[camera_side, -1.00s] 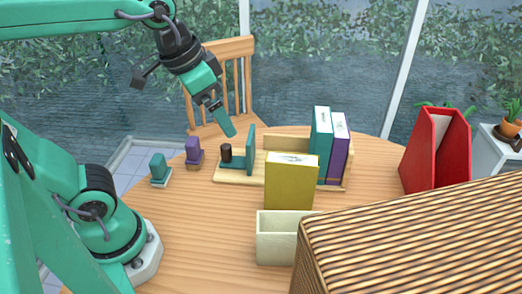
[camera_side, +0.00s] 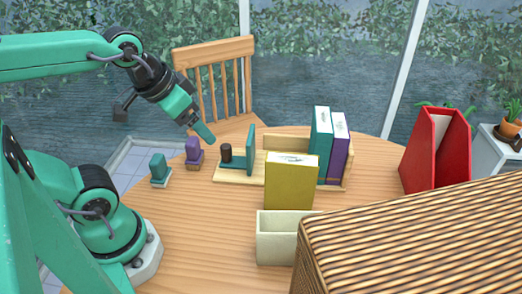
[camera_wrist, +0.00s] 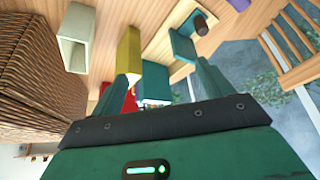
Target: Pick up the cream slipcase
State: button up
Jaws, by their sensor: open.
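The cream slipcase (camera_side: 277,247) is an open-topped pale box on the wooden table, in front of the yellow book; the wicker block covers part of its right side. It also shows at the upper left of the wrist view (camera_wrist: 72,54). My gripper (camera_side: 205,133) is open and empty, raised above the far side of the table, behind and to the left of the slipcase and well apart from it. Its two fingers also show in the wrist view (camera_wrist: 163,78).
A yellow book (camera_side: 290,187) stands right behind the slipcase. A wooden book rack (camera_side: 230,177) holds teal (camera_side: 321,145) and purple (camera_side: 338,150) books. A large wicker block (camera_side: 420,240) fills the right front. Two small stamps stand at left; the table's left front is clear.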

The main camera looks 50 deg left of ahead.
jog(key=m+g, duration=0.6)
jog(key=m, duration=0.2)
send_over(290, 222)
jog(key=s+d, duration=0.2)
notch_tip(290, 222, down, 12)
jog(key=shift+a+f, duration=0.1)
jog(key=shift+f, duration=0.1)
jog(key=shift+f, duration=0.15)
jog(key=shift+f, duration=1.2)
jog(key=shift+f, duration=0.1)
jog(key=shift+w+f, duration=0.2)
jog(key=shift+f, duration=2.3)
